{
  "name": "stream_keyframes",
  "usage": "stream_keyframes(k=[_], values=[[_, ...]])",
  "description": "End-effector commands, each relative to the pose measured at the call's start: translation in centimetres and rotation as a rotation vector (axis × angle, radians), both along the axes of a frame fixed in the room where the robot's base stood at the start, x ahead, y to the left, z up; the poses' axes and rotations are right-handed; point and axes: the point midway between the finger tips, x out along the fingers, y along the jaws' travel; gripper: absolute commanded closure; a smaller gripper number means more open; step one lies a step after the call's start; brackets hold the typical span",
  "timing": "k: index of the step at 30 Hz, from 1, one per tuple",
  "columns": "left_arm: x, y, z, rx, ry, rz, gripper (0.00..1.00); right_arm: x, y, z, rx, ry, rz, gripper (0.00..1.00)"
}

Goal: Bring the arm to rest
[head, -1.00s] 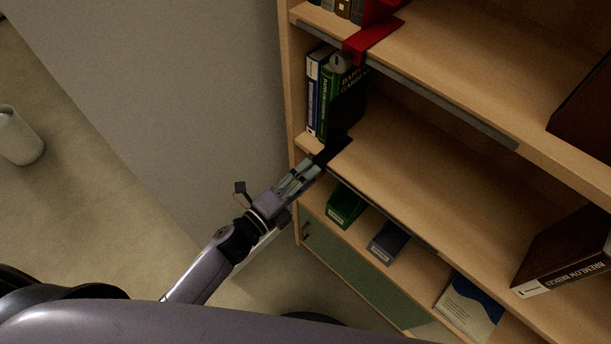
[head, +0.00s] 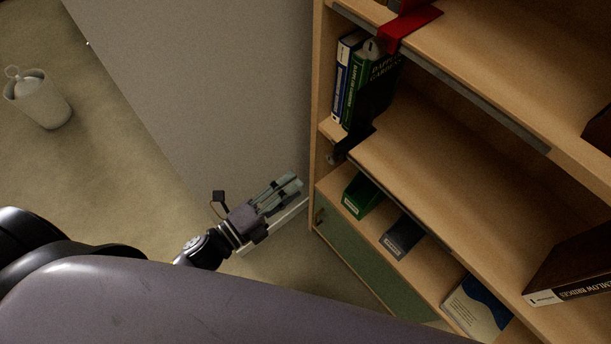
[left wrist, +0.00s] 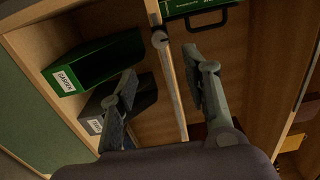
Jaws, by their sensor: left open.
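My left gripper (head: 287,188) is in the head view, just left of the bookcase's front left edge, in front of the grey wall. It is open and holds nothing. In the left wrist view its two fingers (left wrist: 163,90) stand apart, with the bookcase behind them and a shelf edge showing between them. My right gripper is not in view.
The bookcase (head: 318,110) fills the right. Its middle shelf holds upright books (head: 352,85) beside a black bookend (head: 358,138); a red bookend (head: 408,25) is above. A green box (head: 362,196) and a grey box (head: 404,236) sit below. A bin (head: 42,102) stands far left on open floor.

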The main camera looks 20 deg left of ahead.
Motion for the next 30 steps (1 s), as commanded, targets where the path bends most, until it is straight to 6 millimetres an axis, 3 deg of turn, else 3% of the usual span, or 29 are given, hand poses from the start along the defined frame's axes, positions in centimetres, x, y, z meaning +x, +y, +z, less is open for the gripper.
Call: stream_keyframes(k=[5, 23, 26, 29, 30], values=[[-0.9, 0.6, 0.0, 0.001, -0.001, 0.000, 0.56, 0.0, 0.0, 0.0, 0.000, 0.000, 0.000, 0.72], [-0.9, 0.8, -0.3, -0.004, 0.011, 0.006, 0.56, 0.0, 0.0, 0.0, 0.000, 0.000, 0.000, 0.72], [-0.6, 1.6, -2.6, -0.036, 0.084, 0.047, 0.56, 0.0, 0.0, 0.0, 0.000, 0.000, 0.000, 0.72], [-0.3, 3.4, -7.6, -0.107, 0.242, 0.139, 0.56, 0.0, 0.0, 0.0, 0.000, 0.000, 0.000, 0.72], [-0.5, 4.3, -10.3, -0.145, 0.325, 0.191, 0.56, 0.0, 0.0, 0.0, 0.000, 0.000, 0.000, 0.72]])
